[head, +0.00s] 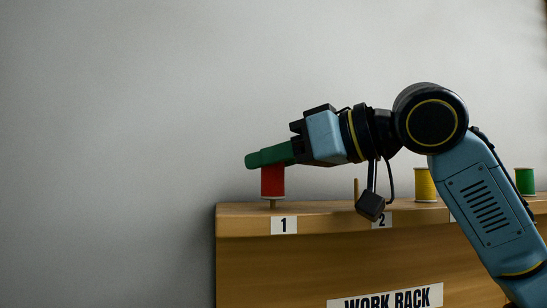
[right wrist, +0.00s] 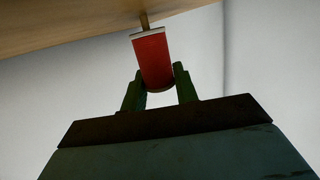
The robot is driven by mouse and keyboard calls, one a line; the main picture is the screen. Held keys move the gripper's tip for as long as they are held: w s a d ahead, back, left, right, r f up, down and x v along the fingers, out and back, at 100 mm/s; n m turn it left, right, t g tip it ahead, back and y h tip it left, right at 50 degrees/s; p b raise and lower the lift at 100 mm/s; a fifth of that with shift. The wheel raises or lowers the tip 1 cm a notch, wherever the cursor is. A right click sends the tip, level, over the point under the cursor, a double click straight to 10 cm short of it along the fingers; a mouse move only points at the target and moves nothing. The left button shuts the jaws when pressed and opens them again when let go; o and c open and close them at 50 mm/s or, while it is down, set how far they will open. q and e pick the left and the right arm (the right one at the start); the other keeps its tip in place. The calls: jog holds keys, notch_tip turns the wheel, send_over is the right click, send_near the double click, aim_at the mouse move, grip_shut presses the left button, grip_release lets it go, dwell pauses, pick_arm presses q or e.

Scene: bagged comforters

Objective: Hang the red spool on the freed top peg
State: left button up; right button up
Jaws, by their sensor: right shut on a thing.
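The red spool (head: 272,181) is upright above label 1 at the left end of the wooden rack (head: 245,221). A short length of wooden peg (head: 273,204) shows between its lower flange and the rack top. The peg lines up with the spool; how far it goes inside is hidden. My right gripper (head: 266,156) has its green fingers shut on the upper end of the spool. In the right wrist view the red spool (right wrist: 153,58) is between the fingers (right wrist: 160,88), with the peg (right wrist: 144,20) at its far end. My left gripper is not in view.
A bare peg (head: 356,188) stands above label 2. A yellow spool (head: 425,184) and a green spool (head: 525,181) stand farther right, partly behind or beside my right arm. The wall behind is plain, and the space left of the rack is clear.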

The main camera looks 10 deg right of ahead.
jog(key=shift+f+b, duration=0.3)
jog(key=shift+f, duration=0.25)
jog(key=o, duration=1.8)
jog(key=shift+c, duration=0.2)
jog(key=shift+r, duration=0.1)
jog(key=shift+s+d+r+p, duration=0.5)
jog(key=shift+s+d+r, duration=0.3)
jog(key=shift+d, duration=0.15)
jog(key=shift+s+d+r+p, duration=0.5)
jog(key=shift+s+d+r, duration=0.15)
jog(key=shift+s+d, duration=0.2)
jog(key=b+v, duration=0.2)
jog(key=v, duration=1.1)
jog(key=shift+s+d+b, duration=0.2)
jog(key=shift+b, duration=0.15)
